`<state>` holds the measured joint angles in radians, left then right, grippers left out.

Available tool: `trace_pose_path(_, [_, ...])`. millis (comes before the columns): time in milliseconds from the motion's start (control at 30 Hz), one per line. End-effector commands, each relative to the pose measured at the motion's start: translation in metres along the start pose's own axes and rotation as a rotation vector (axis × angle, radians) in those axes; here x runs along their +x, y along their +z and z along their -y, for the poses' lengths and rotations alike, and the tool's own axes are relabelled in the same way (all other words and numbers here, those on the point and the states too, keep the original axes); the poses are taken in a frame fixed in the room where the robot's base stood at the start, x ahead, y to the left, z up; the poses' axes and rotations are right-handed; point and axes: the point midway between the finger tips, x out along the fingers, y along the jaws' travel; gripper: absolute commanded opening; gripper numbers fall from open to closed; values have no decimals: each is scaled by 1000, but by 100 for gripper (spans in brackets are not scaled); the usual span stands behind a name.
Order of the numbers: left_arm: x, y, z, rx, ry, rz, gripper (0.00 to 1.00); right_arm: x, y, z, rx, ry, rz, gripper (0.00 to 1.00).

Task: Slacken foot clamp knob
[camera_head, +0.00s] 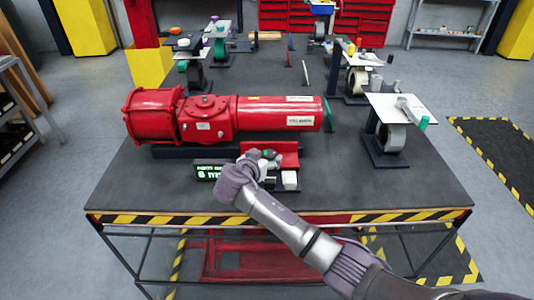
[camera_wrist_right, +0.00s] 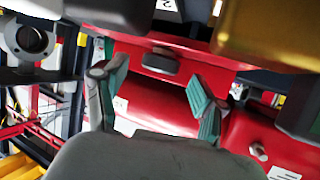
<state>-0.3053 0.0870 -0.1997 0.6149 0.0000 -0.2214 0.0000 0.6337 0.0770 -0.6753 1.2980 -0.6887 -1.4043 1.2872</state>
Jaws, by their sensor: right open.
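A red valve actuator (camera_head: 210,117) lies on the dark workbench. In front of it my right gripper (camera_head: 270,155) reaches a small red fixture (camera_head: 288,150) and partly hides it. In the right wrist view my right gripper (camera_wrist_right: 158,80) is open, with its green-padded fingers spread. A dark rounded knob (camera_wrist_right: 157,61) on a red part shows between and slightly beyond the fingertips, apparently not gripped. I cannot tell for sure whether this is the foot clamp knob. No clear knob can be made out in the head view. My left gripper is out of view.
A small display with green text (camera_head: 208,172) stands left of my gripper. A white block (camera_head: 290,180) sits to its right. A stand with a white plate (camera_head: 400,110) is at the bench's right. A gold block (camera_wrist_right: 270,35) looms close at the wrist view's upper right.

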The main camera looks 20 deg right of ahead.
Motion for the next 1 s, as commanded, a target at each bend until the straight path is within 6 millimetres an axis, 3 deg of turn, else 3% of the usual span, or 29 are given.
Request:
trace_pose_path(167, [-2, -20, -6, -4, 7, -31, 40, 14, 0, 0, 0, 0, 0, 71])
trace_pose_path(467, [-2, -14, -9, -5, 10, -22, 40, 16, 0, 0, 1, 0, 1, 71])
trace_pose_path(833, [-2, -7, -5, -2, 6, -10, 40, 16, 0, 0, 0, 0, 1, 11])
trace_pose_path(1000, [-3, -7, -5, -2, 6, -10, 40, 16, 1, -1, -3, -7, 2, 11])
